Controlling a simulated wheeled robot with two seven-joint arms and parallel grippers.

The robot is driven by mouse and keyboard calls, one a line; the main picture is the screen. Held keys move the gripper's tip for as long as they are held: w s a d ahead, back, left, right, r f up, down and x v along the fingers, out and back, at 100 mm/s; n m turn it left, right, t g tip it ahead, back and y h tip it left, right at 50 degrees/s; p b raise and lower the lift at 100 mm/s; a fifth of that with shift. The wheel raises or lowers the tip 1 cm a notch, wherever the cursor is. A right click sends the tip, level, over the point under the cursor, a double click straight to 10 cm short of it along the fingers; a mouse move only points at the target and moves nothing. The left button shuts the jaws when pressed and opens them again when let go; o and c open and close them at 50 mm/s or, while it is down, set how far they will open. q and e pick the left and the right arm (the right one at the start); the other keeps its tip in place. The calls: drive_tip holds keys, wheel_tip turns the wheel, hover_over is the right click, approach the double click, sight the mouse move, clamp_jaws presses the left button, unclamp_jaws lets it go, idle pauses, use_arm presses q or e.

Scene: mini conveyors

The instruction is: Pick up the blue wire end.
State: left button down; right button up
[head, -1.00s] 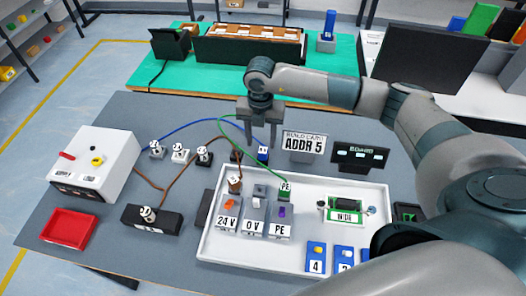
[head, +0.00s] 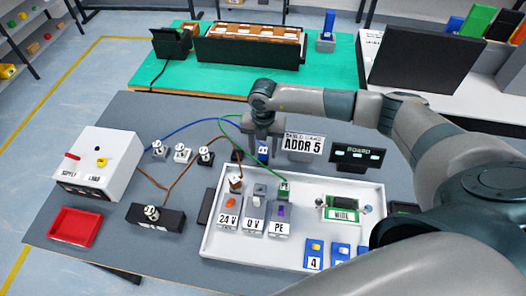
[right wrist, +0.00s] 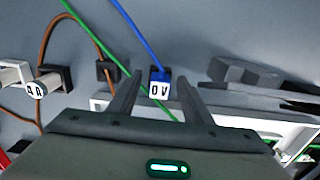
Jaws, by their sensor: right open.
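The blue wire end (head: 263,153) is a small blue plug with a white tag, upright behind the white tray. In the right wrist view the blue wire end (right wrist: 160,76) shows a tag reading 0V, and the blue wire (right wrist: 138,27) runs up from it. My right gripper (head: 264,147) is open above it, its fingers pointing down. In the right wrist view the plug appears between the two spread fingers (right wrist: 162,86); I cannot tell whether they touch it. My left gripper is out of view.
A green wire (right wrist: 92,40) passes close to the gripper, toward the green PE plug (head: 284,190). Brown wires (head: 180,172) lie to the left. The ADDR 5 card (head: 303,145) and the board display (head: 358,157) stand to the right. The white tray (head: 225,257) is in front.

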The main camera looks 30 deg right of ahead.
sight(264, 149)
drive_tip(key=shift+c, duration=0.6)
drive_tip(key=c, duration=1)
drive_tip(key=shift+r+b, duration=0.65)
drive_tip(key=shift+r, duration=0.15)
wheel_tip(264, 149, up, 2)
drive_tip(key=shift+s+d+r+b, duration=0.1)
drive_tip(key=shift+d+r+b, duration=0.1)
drive_tip(key=shift+b, duration=0.5)
drive_tip(key=s+d+r+b, duration=0.1)
drive_tip(key=s+d+r, duration=0.1)
drive_tip(key=s, duration=0.1)
drive_tip(key=s+d+r+b, duration=0.1)
drive_tip(key=s+d+r, duration=0.1)
drive_tip(key=s, duration=0.1)
drive_tip(key=s+d+r+b, duration=0.2)
drive_tip(key=s+r, duration=0.1)
drive_tip(key=shift+s+d, duration=0.15)
drive_tip(key=shift+s, duration=0.05)
